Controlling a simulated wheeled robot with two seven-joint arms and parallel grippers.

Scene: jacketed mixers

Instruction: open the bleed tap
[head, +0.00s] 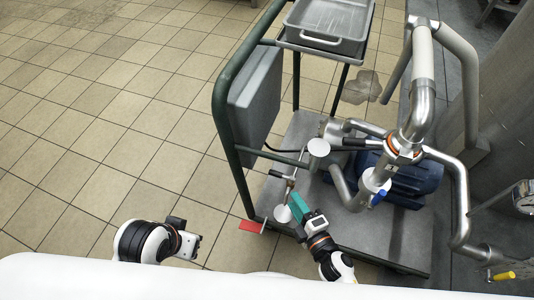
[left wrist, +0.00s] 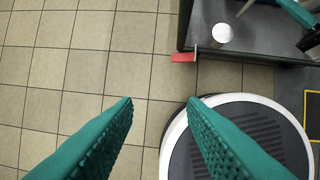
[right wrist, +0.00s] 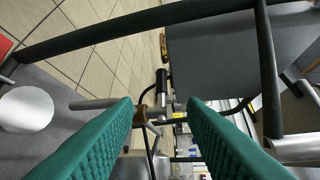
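A small tap with a black lever, which looks like the bleed tap (head: 290,178), sits on a thin upright pipe at the cart's left front. In the right wrist view its black lever (right wrist: 162,80) shows ahead between my fingers, apart from them. My right gripper (head: 301,206) has teal fingers and is just below the tap in the head view. Its fingers are spread and empty in the right wrist view (right wrist: 160,101). My left gripper (left wrist: 160,100) is open and empty over the floor, left of the cart; its fingers are hardly visible in the head view.
A green cart rail (head: 222,130) stands left of the tap. A white disc (head: 283,214) and a red plate (head: 252,227) are near the front corner. Thick pipes (head: 422,90) and a larger black-handled valve (head: 355,142) stand right. Tiled floor at left is clear.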

